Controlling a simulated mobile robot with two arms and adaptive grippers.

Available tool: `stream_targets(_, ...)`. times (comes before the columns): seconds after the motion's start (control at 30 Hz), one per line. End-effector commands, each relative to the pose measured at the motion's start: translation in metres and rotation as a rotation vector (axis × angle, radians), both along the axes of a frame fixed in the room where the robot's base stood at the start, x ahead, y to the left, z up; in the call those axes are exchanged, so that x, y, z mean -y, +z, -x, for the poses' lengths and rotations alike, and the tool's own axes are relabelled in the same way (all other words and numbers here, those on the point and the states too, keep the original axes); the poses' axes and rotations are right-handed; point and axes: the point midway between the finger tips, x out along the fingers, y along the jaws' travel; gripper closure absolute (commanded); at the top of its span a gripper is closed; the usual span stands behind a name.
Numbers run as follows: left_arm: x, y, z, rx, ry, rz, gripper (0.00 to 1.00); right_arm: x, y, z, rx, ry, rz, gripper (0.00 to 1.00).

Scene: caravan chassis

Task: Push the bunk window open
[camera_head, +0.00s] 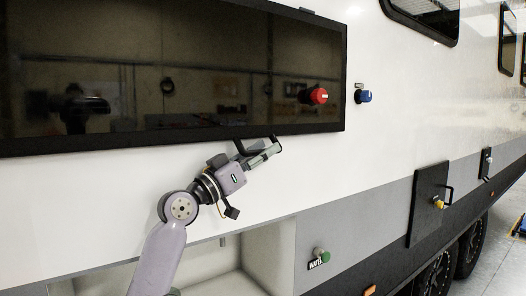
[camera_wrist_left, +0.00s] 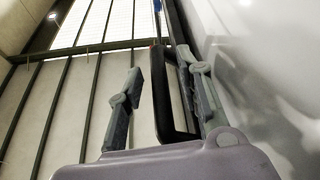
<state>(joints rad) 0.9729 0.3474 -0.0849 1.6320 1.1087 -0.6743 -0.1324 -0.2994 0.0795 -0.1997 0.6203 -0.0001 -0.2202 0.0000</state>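The bunk window (camera_head: 200,70) is a long dark pane in a black frame on the white caravan wall. It looks closed, with its lower edge flush to the wall. My left gripper (camera_head: 262,150) is just below the window's lower edge, near its right part. A black handle (camera_wrist_left: 161,95) shows between its two fingers in the left wrist view; the fingers are apart, and gaps show beside the handle. In the head view the handle (camera_head: 241,147) is partly hidden by the gripper. My right gripper is not in view.
A red knob (camera_head: 319,96) shows in front of the window's right part, and a blue knob (camera_head: 363,96) on the wall beside it. An open compartment (camera_head: 286,258) lies below, next to a green knob (camera_head: 321,254). A dark hatch (camera_head: 428,205) is further right.

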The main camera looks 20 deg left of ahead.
Motion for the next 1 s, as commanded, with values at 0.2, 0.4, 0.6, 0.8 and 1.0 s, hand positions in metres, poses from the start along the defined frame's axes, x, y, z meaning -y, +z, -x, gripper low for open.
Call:
stream_targets(0.2, -0.0001, -0.0002, 0.0002, -0.001, 0.0, 0.001, 0.76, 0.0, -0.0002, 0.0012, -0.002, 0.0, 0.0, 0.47)
stream_targets(0.4, -0.0002, -0.0003, 0.0002, -0.001, 0.0, 0.001, 0.9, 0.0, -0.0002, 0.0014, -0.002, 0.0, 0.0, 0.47)
stream_targets(0.6, -0.0003, -0.0003, 0.0003, -0.001, 0.0, 0.001, 1.0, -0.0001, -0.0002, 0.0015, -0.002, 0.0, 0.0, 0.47)
stream_targets(0.8, -0.0004, -0.0003, 0.0002, -0.001, 0.0, 0.001, 1.0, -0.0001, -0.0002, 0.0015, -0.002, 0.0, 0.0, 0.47)
stream_targets(1.0, -0.0004, -0.0003, 0.0002, -0.001, -0.001, 0.0, 1.0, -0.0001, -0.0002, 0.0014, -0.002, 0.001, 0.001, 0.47)
